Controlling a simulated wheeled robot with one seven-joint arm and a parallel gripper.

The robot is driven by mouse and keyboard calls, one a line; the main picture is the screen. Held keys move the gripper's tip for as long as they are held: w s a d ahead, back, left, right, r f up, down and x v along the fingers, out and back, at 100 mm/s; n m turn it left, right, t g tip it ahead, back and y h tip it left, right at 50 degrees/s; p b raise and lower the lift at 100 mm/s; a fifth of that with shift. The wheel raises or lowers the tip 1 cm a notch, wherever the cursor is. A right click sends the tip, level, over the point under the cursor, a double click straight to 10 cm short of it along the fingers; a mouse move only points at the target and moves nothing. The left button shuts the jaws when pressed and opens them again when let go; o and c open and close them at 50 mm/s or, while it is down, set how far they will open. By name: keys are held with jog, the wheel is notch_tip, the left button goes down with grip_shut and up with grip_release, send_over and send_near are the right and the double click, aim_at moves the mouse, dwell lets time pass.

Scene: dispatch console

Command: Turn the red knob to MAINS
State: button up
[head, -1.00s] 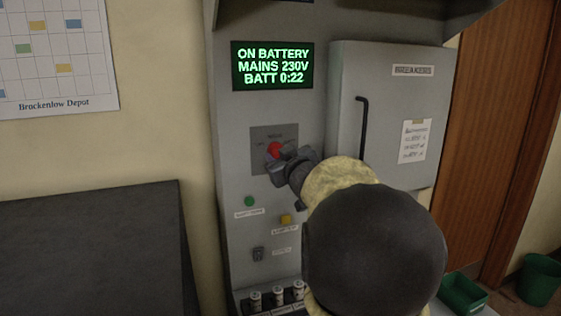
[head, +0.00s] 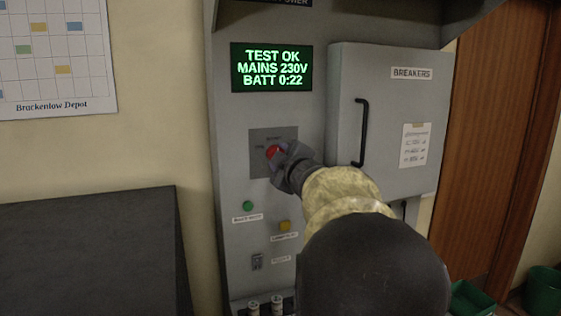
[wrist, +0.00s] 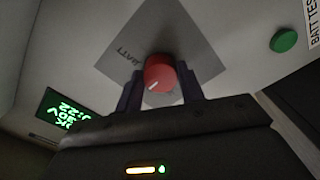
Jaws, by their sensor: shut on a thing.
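The red knob (head: 272,152) sits on a dark grey square plate on the console panel. In the wrist view the knob (wrist: 158,73) stands between the two fingers of my gripper (wrist: 161,92), which is shut on it. The knob's white mark points to the lower left in that view, on the side of the display; the BATT label is at the plate's upper left. In the head view my gripper (head: 284,160) covers the knob's right side and part of the plate; the MAINS label cannot be read. The display (head: 271,68) reads TEST OK, MAINS 230V, BATT 0:22.
Below the plate are a green button (head: 248,206), a yellow button (head: 284,225) and a small switch (head: 257,262). The breaker cabinet (head: 385,120) with its black handle juts out to the right. A dark surface (head: 90,255) lies at the left.

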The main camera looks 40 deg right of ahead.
jog(key=shift+f, duration=0.15)
jog(key=o, duration=1)
jog(key=shift+c, duration=0.2)
jog(key=p+v, duration=0.4)
jog(key=v, duration=1.3)
jog(key=shift+s+p, duration=0.2)
jog(key=shift+p, duration=0.2)
